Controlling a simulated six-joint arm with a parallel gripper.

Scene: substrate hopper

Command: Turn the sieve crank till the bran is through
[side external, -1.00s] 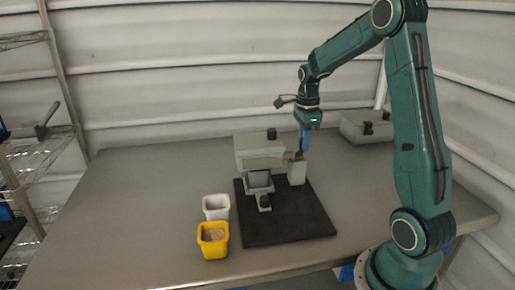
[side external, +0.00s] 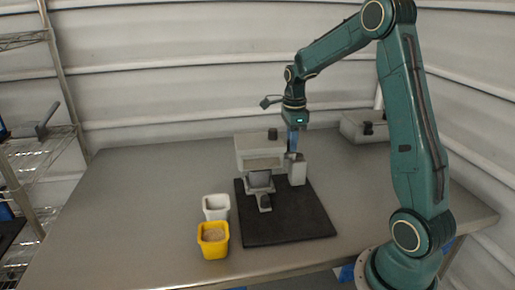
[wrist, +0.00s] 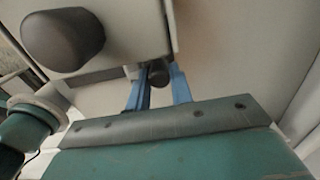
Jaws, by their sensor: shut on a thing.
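The sieve hopper (side external: 258,150), a pale grey box with a dark knob on top, stands on a black base plate (side external: 290,222). It also fills the top left of the wrist view (wrist: 110,22). A grey chute (side external: 260,182) shows below the hopper. My gripper (side external: 293,148) is at the hopper's right side, pointing down. In the wrist view its blue fingers (wrist: 158,90) are shut around the dark crank handle (wrist: 159,75), which is partly hidden. A yellow tub (side external: 213,252) holds beige bran (side external: 214,235). A white tub (side external: 215,212) stands behind it; its contents are not clear.
A grey post (side external: 297,170) stands on the base plate close to my gripper. A grey box (side external: 362,127) sits at the back right of the table. A wire shelf (side external: 40,150) stands at the left. The table's left part (side external: 130,200) is clear.

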